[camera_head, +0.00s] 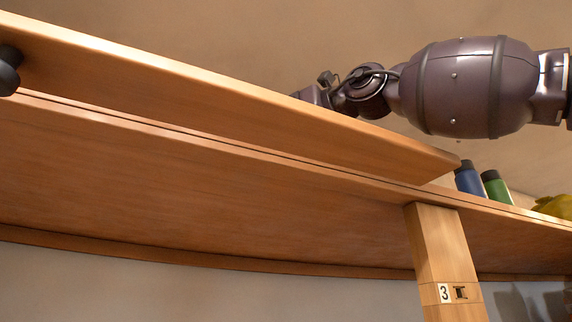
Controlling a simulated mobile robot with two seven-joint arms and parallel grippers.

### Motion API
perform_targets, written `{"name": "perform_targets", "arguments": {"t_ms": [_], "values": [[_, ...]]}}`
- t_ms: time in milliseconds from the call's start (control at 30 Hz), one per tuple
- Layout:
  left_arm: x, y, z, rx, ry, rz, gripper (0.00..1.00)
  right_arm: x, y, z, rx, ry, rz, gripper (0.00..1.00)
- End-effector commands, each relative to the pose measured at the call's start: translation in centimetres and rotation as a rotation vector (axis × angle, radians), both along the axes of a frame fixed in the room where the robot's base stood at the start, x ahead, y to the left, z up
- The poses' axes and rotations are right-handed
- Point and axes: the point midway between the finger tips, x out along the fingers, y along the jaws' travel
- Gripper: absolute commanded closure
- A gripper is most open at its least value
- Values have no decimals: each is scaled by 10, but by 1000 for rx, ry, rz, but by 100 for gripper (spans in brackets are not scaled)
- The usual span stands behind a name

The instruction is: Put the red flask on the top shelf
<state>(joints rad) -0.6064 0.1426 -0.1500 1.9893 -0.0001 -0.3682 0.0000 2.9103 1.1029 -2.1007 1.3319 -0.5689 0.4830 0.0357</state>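No red flask shows in the head view. The upper wooden shelf board (200,95) runs from the top left down to the middle right, seen from below. My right arm comes in from the right, above and behind this board. The hand end of my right arm (314,95) is mostly hidden behind the board's edge, so its fingers and anything in them cannot be seen. My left gripper is not in view.
A blue flask (468,180) and a green flask (495,187) stand on the lower board (200,180) at the right, beside a yellow object (555,206). A wooden post (440,245) marked 3 stands below. A black rounded thing (8,70) is cut off at the left edge.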

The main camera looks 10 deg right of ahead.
Motion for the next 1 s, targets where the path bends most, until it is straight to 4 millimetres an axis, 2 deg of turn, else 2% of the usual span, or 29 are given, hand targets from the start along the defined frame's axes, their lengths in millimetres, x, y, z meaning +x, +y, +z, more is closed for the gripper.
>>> {"name": "perform_targets", "arguments": {"t_ms": [400,433,600,1000], "values": [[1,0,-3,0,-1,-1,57,-1,0,-2,2,-2,1,69],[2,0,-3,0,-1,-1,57,0,1,-3,0,-1,1,34],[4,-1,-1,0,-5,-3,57,-1,1,-2,0,-1,1,10],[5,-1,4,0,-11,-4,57,-3,-1,3,0,-4,1,10]]}}
